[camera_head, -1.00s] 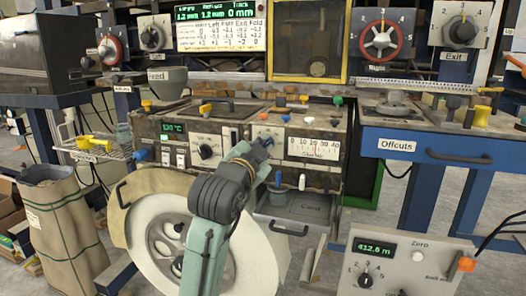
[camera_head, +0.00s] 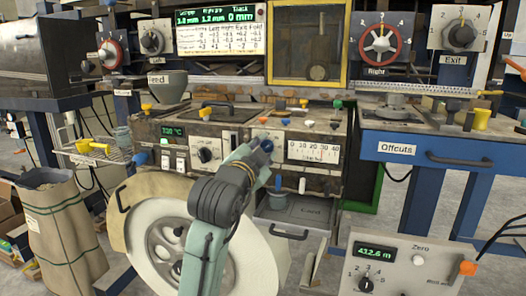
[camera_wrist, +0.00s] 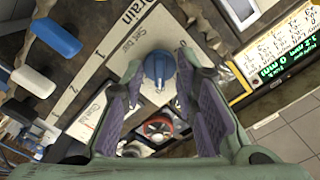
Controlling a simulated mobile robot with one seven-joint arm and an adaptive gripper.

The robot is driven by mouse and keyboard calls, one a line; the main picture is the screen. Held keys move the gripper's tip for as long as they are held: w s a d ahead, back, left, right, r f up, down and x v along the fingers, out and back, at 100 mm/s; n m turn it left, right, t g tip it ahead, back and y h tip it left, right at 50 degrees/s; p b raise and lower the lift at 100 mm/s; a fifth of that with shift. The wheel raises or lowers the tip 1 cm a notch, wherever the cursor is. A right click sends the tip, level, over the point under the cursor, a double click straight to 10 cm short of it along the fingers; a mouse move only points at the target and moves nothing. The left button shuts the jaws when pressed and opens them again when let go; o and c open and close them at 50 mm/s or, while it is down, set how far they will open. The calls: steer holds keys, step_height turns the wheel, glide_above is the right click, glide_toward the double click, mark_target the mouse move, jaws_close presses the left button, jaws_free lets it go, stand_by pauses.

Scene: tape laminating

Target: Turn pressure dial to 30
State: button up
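A blue dial knob (camera_wrist: 158,66) sits on a pale panel labelled "Set Dial" in the wrist view. My gripper (camera_wrist: 160,92) is open, with its two purple-padded fingers on either side in front of the knob; I cannot tell whether they touch it. In the head view my gripper (camera_head: 262,147) is at the machine's front panel, just left of a white gauge (camera_head: 314,152) marked 0 to 40. My own arm end mostly hides the knob there. The gauge's reading is too small to tell.
A black knob (camera_head: 207,154) and green temperature display (camera_head: 172,131) lie left of my gripper. Blue and white levers stand below the gauge, above an open drawer (camera_head: 290,212). A large white roll (camera_head: 165,240) is below. A control box (camera_head: 405,265) reads 432.6 m.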

steer(key=v, duration=1.2)
